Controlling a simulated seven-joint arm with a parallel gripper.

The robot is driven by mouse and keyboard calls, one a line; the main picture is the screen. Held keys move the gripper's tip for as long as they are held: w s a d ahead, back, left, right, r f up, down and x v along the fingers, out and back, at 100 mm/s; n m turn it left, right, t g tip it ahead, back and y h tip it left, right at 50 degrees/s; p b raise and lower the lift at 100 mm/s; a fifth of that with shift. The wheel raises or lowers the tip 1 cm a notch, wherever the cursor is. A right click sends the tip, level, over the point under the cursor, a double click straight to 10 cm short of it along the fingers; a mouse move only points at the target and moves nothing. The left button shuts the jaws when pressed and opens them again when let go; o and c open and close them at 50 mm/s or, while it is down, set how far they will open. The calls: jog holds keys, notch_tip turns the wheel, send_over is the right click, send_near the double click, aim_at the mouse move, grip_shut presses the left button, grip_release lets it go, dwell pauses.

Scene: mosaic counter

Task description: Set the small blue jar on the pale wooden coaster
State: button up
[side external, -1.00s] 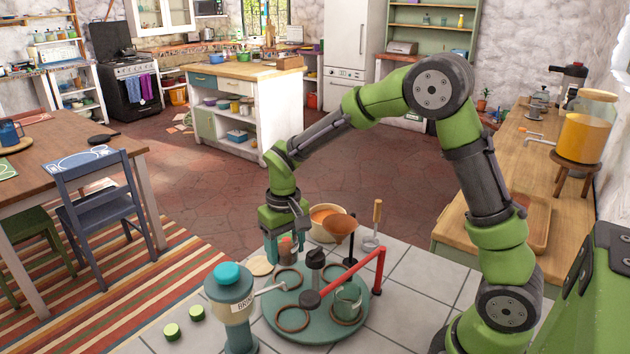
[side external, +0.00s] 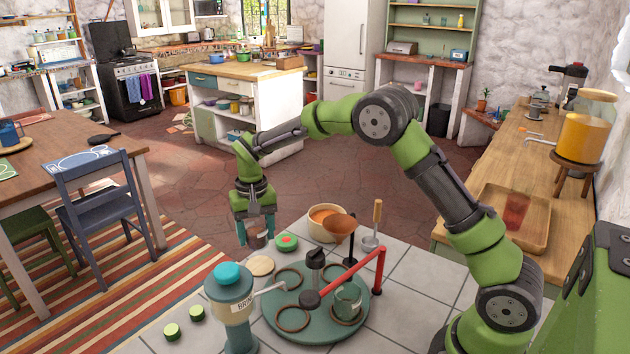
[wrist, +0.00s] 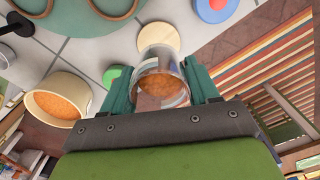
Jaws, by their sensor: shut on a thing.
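My gripper (side external: 256,232) is shut on a small jar (side external: 258,240), held upright or nearly so. In the wrist view the jar (wrist: 160,88) sits between the two teal fingers; its wall looks clear to bluish grey and orange stuff shows inside. The pale wooden coaster (side external: 261,266) is a bare round disc on the tiled counter. It lies just below the jar in the side view. In the wrist view the coaster (wrist: 158,38) shows beyond the jar's rim, its near edge partly covered by it. The jar's exact height above the counter is hard to tell.
A green disc with a red middle (side external: 287,242) lies right of the jar. A tan bowl of orange stuff (side external: 325,222) and a copper funnel (side external: 339,228) stand behind it. A teal turntable (side external: 318,328) with rings and a red arm, plus a teal-capped dispenser (side external: 229,288), stand in front.

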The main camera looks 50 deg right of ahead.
jog(key=shift+f, duration=2.95)
jog(key=shift+f, duration=0.1)
jog(key=o, duration=1.1)
jog(key=shift+o, duration=0.2)
